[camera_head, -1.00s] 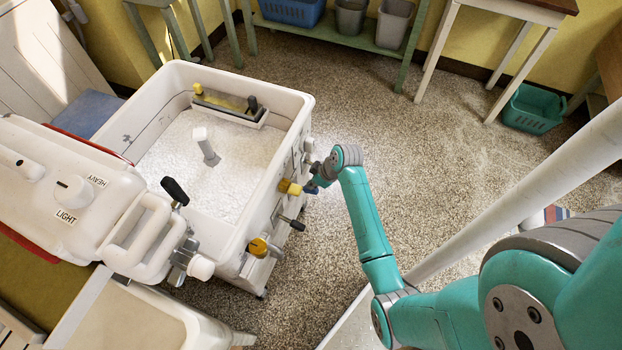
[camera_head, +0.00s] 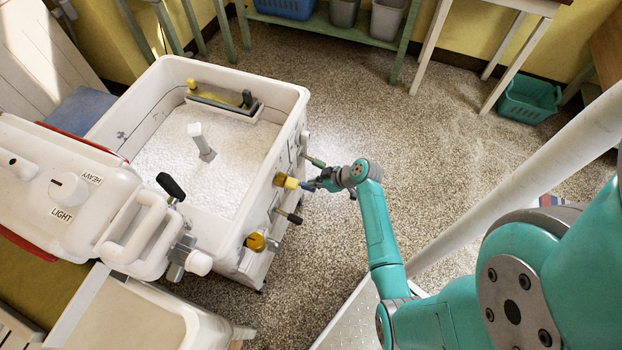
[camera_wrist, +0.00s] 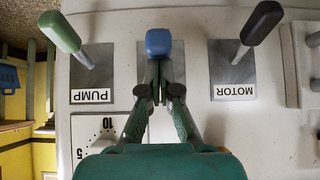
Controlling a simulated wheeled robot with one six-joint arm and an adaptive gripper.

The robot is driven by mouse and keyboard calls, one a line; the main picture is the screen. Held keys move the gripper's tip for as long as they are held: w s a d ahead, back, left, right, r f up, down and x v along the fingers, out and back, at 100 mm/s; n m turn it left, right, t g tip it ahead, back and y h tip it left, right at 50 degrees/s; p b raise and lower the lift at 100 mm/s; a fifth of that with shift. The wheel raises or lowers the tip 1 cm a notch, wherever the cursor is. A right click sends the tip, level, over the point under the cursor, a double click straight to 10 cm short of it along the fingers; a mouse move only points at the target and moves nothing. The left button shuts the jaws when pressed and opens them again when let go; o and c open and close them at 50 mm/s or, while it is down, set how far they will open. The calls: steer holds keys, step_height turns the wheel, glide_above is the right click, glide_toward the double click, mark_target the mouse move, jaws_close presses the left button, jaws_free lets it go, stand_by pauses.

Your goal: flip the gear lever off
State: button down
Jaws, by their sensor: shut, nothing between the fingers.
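The blue-knobbed lever stands at the middle of the washer's control panel, with its knob (camera_wrist: 158,42) straight ahead of my gripper in the wrist view. The same blue knob (camera_head: 307,187) shows in the head view. Its label is hidden behind my fingers, so I cannot read whether it is the gear lever. My gripper (camera_wrist: 157,84) is shut and empty, with its tips just below the knob in the wrist view; I cannot tell whether they touch. In the head view my gripper (camera_head: 323,183) is at the right side of the white washer tub (camera_head: 297,105).
The green-tipped PUMP lever (camera_wrist: 60,32) is to the left, the dark-tipped MOTOR lever (camera_wrist: 262,22) to the right. A numbered dial plate (camera_wrist: 97,135) is below. In the head view a yellow knob (camera_head: 286,181) sits beside the blue one. Floor right of the tub is clear.

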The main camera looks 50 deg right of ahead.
steer(key=shift+s+d+f+t+y, duration=0.1)
steer(key=shift+s+f+t+y, duration=0.05)
steer(key=shift+f+t, duration=0.4)
steer(key=shift+s+d+f+t+y, duration=0.1)
steer(key=shift+s+f+t+y, duration=0.05)
steer(key=shift+f+t, duration=0.35)
steer(key=shift+s+f, duration=0.15)
steer(key=shift+f, duration=0.8)
steer(key=shift+s+a+f, duration=0.1)
steer(key=shift+a+f, duration=0.05)
steer(key=shift+f, duration=0.05)
